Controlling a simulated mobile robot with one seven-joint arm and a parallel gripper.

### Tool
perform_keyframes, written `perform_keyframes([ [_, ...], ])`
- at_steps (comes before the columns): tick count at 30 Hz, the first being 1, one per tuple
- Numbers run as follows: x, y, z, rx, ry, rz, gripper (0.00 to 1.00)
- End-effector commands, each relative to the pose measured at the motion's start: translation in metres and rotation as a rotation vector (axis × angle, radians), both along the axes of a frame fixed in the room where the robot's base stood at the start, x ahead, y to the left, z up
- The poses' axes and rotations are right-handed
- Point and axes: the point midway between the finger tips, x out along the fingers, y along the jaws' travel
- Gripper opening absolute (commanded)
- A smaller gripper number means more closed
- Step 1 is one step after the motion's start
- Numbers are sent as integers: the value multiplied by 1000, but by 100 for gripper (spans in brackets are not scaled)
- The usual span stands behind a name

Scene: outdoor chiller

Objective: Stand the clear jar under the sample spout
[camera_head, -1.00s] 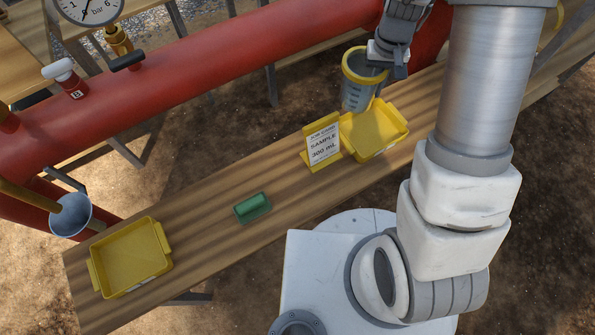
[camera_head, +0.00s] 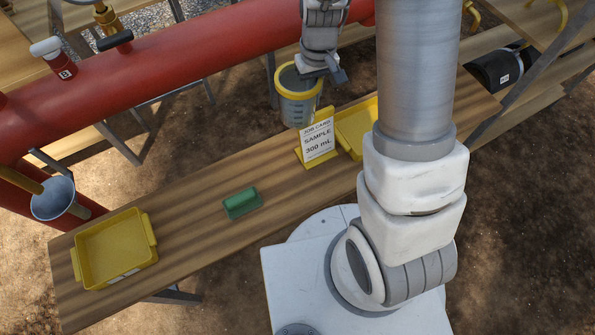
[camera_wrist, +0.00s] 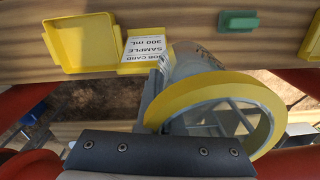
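The clear jar (camera_head: 298,105) has a yellow rim and dark graduation marks. It hangs upright or nearly so behind the job card, at the bench's far edge. My gripper (camera_head: 318,74) is shut on the jar near its rim, from the right side. In the wrist view the jar's yellow rim (camera_wrist: 262,125) and open mouth fill the lower middle, and the jar looks empty. At the far left a brass-coloured spout pipe (camera_head: 22,180) slopes down to a grey funnel (camera_head: 52,200). The jar is well to the right of this spout.
The wooden bench (camera_head: 190,205) carries a yellow tray (camera_head: 150,228) at its left end, a green block (camera_head: 241,203), a job card reading "SAMPLE 300 mL" (camera_head: 317,143) and a second yellow tray (camera_head: 352,124). A large red pipe (camera_head: 180,78) runs behind the bench.

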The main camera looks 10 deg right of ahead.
Motion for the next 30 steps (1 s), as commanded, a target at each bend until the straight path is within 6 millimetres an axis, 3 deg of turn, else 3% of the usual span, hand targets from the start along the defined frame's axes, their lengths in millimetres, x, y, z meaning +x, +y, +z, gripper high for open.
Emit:
perform_keyframes([
  [1,-8,0,-24,5,-1,35,0],
  [3,-19,2,-39,9,-3,94,0],
  [12,-66,6,-100,8,-12,356,0],
  [18,-91,7,-130,-3,-17,499,0],
  [25,-102,8,-142,-13,-19,576,0],
  [30,-86,24,-159,-12,-18,589,0],
])
